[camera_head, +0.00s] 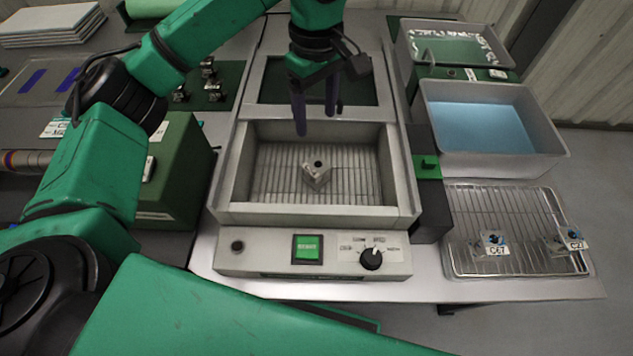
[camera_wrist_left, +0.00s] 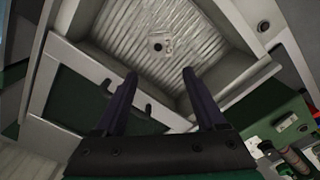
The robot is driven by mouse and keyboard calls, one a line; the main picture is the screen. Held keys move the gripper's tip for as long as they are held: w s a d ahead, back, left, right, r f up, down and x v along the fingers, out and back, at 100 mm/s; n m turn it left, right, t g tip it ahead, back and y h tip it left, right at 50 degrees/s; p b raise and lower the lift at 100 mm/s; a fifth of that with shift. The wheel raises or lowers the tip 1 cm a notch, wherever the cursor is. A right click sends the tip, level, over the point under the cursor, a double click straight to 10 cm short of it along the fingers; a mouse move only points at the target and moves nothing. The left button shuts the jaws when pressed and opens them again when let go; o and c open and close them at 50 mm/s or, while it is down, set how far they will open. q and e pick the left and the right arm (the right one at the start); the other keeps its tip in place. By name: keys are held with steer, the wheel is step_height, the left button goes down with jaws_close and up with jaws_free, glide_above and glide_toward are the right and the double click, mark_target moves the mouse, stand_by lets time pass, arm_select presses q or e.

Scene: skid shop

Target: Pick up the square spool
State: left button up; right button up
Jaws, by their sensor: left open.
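A square metal spool (camera_head: 317,176) with a dark hole in its top sits on the ribbed floor of the open machine basin (camera_head: 228,185). It also shows in the left wrist view (camera_wrist_left: 158,46), small, beyond the fingertips. My left gripper (camera_head: 316,130) is open and empty above the back part of the basin, behind and above the spool. In the left wrist view its two dark fingers (camera_wrist_left: 160,76) are spread apart with nothing between them. My right gripper is not in view.
The basin walls surround the spool. A front panel carries a green button (camera_head: 307,249) and a black knob (camera_head: 370,258). At right are a wire rack (camera_head: 510,262) with tagged metal parts and a blue-filled tub (camera_head: 545,150). A green box (camera_head: 180,170) stands left.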

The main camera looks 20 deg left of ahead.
mark_target(316, 166)
arm_select(q)
step_height(316, 166, down, 16)
steer(key=shift+s+f+p, duration=0.15)
steer(key=shift+f+p, duration=0.05)
steer(key=shift+p, duration=1)
jaws_close()
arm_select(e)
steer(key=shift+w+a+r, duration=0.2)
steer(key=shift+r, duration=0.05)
arm_select(q)
steer(key=shift+r, duration=0.1)
